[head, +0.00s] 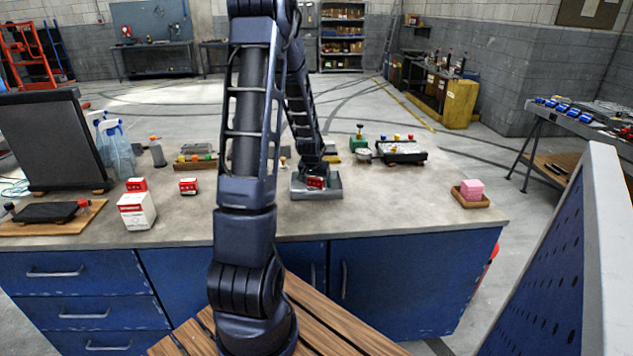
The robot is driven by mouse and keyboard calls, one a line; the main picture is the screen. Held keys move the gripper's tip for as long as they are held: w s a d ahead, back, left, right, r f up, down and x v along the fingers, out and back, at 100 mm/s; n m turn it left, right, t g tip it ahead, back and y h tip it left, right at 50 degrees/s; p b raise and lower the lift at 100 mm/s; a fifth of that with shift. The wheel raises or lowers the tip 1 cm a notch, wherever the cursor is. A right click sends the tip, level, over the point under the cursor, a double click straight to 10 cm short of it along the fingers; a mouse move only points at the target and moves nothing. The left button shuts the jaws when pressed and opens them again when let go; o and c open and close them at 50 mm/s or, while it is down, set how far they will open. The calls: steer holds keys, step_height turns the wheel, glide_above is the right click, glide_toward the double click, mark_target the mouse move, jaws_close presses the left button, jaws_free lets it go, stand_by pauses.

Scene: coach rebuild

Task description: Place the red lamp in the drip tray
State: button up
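A small red item with pale marks (316,183), which looks like the red lamp, shows at the tip of my gripper (315,175). It is inside the outline of a shallow grey metal tray (334,192), which looks like the drip tray, on the workbench. My gripper points down over the tray. The fingers are too small and dark to tell whether they grip the item or whether it touches the tray floor. My arm hides part of the bench left of the tray.
Pink blocks (472,189) sit in a wooden tray at right. A dark tray with coloured knobs (402,152) is behind. The bench is clear right of the grey tray.

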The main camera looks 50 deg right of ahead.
steer(key=v, duration=1.2)
steer(key=w+a+r+n+t+y, duration=0.1)
steer(key=w+a+r+n, duration=0.2)
steer(key=a, duration=0.6)
steer(key=w+a+r+n+t, duration=0.1)
steer(key=w+a+r, duration=0.35)
steer(key=a, duration=0.35)
steer(key=w+a+r+n+y, duration=0.1)
steer(key=w+a+r+n, duration=0.2)
steer(key=a, duration=0.6)
steer(key=s+a+r+n, duration=0.2)
steer(key=s+a, duration=0.1)
steer(key=a, duration=0.4)
steer(key=s+a+r+n+y, duration=0.1)
steer(key=s+a, duration=0.3)
steer(key=a, duration=0.4)
steer(key=s+a+r+n+t+y, duration=0.1)
steer(key=s+a+r+n, duration=0.2)
steer(key=a, duration=0.5)
steer(key=shift+s+a+r+n, duration=0.25)
steer(key=shift+s+r+n, duration=0.1)
steer(key=shift+s, duration=0.1)
